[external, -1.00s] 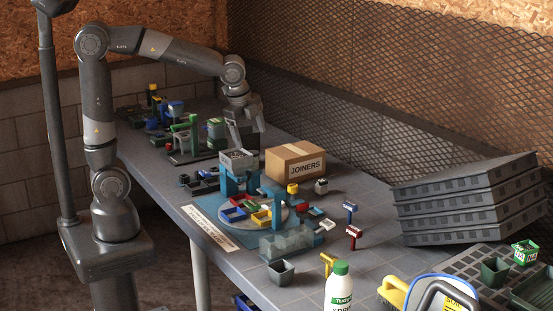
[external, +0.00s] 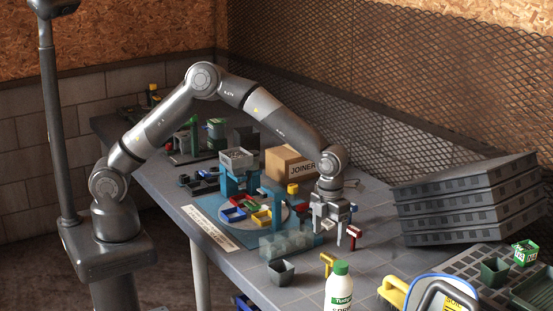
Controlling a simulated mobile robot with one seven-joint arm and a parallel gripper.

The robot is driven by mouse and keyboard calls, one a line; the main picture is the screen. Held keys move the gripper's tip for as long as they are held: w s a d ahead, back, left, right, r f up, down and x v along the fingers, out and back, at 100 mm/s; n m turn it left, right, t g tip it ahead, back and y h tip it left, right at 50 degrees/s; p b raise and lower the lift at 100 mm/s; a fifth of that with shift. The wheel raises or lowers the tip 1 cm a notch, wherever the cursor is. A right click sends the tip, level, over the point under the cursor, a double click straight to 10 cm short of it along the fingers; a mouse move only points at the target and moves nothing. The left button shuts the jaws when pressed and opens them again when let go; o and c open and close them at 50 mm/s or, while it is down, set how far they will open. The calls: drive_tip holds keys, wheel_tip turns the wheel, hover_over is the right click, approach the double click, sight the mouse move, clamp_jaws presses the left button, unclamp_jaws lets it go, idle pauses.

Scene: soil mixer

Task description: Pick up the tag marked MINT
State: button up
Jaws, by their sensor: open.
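Small T-shaped tags stand on the table near its middle: a red one (external: 355,232) and a yellow one (external: 327,262). A bit of blue (external: 352,207) shows at the right side of my gripper, where a blue tag is mostly hidden. The lettering is too small to read, so I cannot tell which tag is marked MINT. My gripper (external: 328,232) points down, open and empty, just left of the red tag and above and behind the yellow one.
A blue mixer stand (external: 229,184) with a round tray of coloured pieces is left of my gripper. A JOINERS box (external: 287,163) stands behind. A white bottle (external: 340,290) and a small dark pot (external: 281,272) are in front. Stacked grey trays (external: 465,200) fill the right.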

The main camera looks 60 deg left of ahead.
sight(327, 278)
drive_tip(key=shift+s+d+f+m, duration=0.15)
drive_tip(key=shift+d+f+m, duration=0.15)
drive_tip(key=shift+d+f, duration=0.3)
drive_tip(key=f, duration=1)
drive_tip(key=shift+a+f, duration=0.25)
drive_tip(key=shift+f, duration=0.05)
drive_tip(key=c, duration=1)
drive_tip(key=shift+r, duration=0.1)
drive_tip(key=shift+c, duration=0.2)
